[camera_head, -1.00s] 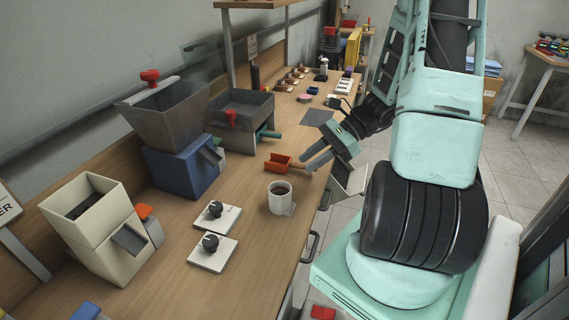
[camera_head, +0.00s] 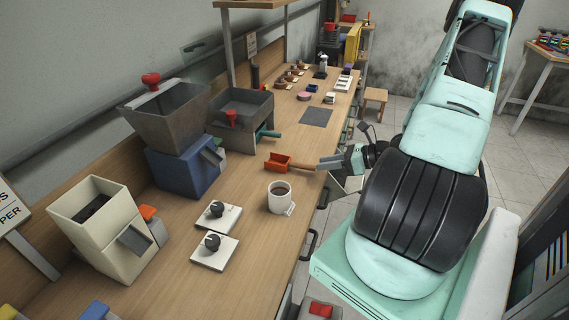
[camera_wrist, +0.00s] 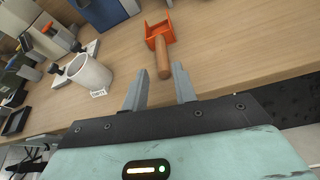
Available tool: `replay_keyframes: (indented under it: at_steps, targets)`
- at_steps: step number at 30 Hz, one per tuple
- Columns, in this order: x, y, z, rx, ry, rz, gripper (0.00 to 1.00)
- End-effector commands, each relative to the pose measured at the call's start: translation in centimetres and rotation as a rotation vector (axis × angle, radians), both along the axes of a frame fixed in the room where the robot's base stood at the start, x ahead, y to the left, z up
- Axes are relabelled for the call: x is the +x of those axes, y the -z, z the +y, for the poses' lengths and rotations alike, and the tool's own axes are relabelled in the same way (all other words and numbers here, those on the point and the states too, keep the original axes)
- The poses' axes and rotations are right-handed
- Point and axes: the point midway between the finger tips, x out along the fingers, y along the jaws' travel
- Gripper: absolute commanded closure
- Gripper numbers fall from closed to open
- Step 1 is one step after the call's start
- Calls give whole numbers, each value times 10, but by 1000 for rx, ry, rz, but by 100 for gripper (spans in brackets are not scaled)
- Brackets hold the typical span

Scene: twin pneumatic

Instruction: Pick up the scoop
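The orange scoop (camera_head: 279,162) lies on the wooden table, with its wooden handle (camera_wrist: 162,60) pointing toward the table's front edge and my gripper. My gripper (camera_head: 323,163) is low beside the end of the handle. In the wrist view my gripper (camera_wrist: 160,88) is open, its two grey fingers apart. The handle's end lies just ahead of the gap between the fingertips, and nothing is clamped between them. In the head view the handle's end is close to the fingers, and I cannot tell whether they touch.
A white mug (camera_head: 280,198) stands left of the scoop in the wrist view (camera_wrist: 88,73). Two white plates with black knobs (camera_head: 214,251) lie nearer. A grey hopper (camera_head: 241,112) and a blue-based hopper (camera_head: 178,172) stand behind. The table (camera_head: 255,235) around the scoop is mostly clear.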

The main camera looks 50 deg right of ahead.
Motion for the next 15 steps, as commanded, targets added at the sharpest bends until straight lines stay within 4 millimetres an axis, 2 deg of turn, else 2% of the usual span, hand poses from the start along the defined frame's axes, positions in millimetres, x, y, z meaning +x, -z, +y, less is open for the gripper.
replay_keyframes:
  at_steps: [3, 10, 15]
  targets:
    - [13, 5, 7, 1, -2, 0, 72]
    - [27, 11, 13, 2, -1, 0, 72]
    - [48, 21, 22, 2, -2, 0, 72]
